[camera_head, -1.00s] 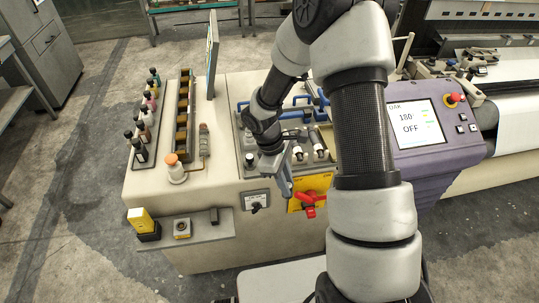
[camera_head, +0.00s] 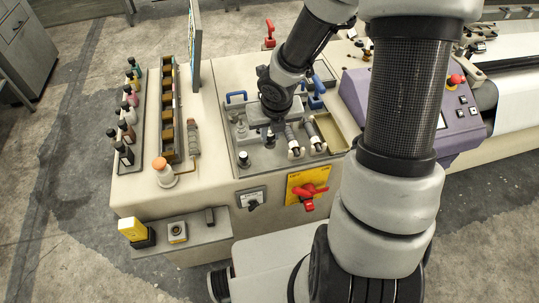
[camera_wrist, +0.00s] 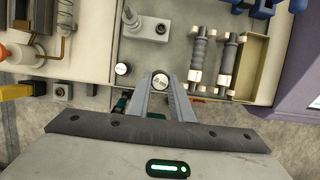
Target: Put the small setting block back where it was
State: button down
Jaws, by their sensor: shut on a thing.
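My gripper (camera_wrist: 160,88) is shut on a small round-topped block (camera_wrist: 160,80) with dark marks on its pale face. In the wrist view the block sits between the two fingertips, above the front part of the grey tray. In the head view my gripper (camera_head: 267,132) is over the tray (camera_head: 237,173), and the block there is hard to make out. A similar round piece with a white top and dark body (camera_head: 244,159) stands left of the gripper; it also shows in the wrist view (camera_wrist: 123,69). Whether the held block touches the tray cannot be told.
Two rollers (camera_head: 315,132) lie right of the gripper, beside an olive bin (camera_head: 332,130). A red rotary switch (camera_head: 308,192) is on the front face. A low shelf (camera_head: 205,233) holds a yellow block (camera_head: 132,229).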

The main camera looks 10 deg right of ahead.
aim_at(271, 148)
notch_tip(271, 148, down, 8)
jog(key=b, duration=0.4)
jog(key=shift+f+b, duration=0.2)
jog(key=shift+b, duration=0.15)
jog(key=c, duration=1.6)
grip_release()
jog(key=shift+p+v, duration=3.4)
jog(key=shift+v, duration=2.75)
